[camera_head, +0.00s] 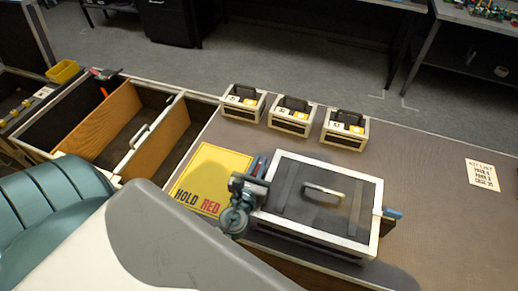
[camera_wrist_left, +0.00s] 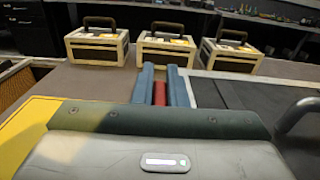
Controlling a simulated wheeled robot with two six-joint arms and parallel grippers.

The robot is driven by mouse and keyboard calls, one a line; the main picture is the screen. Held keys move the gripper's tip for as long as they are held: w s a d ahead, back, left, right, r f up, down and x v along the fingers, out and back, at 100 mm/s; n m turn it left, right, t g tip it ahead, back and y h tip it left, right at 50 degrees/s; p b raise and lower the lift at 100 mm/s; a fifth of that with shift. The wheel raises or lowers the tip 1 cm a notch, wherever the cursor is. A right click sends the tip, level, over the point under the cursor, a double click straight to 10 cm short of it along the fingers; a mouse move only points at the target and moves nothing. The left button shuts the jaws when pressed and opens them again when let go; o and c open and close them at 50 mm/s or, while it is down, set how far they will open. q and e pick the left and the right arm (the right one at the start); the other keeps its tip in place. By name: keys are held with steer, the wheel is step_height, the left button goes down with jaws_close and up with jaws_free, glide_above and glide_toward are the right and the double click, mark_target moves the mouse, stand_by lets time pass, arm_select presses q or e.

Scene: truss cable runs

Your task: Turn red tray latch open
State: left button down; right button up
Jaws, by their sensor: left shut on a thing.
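The tray (camera_head: 375,190) is a dark, lidded box with a pale frame and a handle (camera_head: 323,191) on top, at the middle right of the head view. My left gripper (camera_head: 258,167) is at its left side, and its blue fingers are shut on the red latch. In the left wrist view the red latch (camera_wrist_left: 160,94) shows between the two blue fingers of my left gripper (camera_wrist_left: 161,86). Most of the latch is hidden by the fingers, so its angle is hard to tell.
A yellow "HOLD RED" mat (camera_head: 222,163) lies left of the tray. Three small handled boxes, the middle one (camera_head: 291,127) among them, stand behind. An open compartment with wooden dividers (camera_head: 112,127) is at left. A blue piece (camera_head: 392,213) sits at the tray's right side.

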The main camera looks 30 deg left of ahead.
stand_by(0.3)
arm_select(q)
steer(key=c, duration=1.5)
jaws_free()
steer(key=shift+o, duration=0.2)
steer(key=b+v, duration=0.6)
steer(key=v, duration=0.4)
steer(key=shift+s+b, duration=0.35)
steer(key=shift+s, duration=0.05)
steer(key=shift+d, duration=0.1)
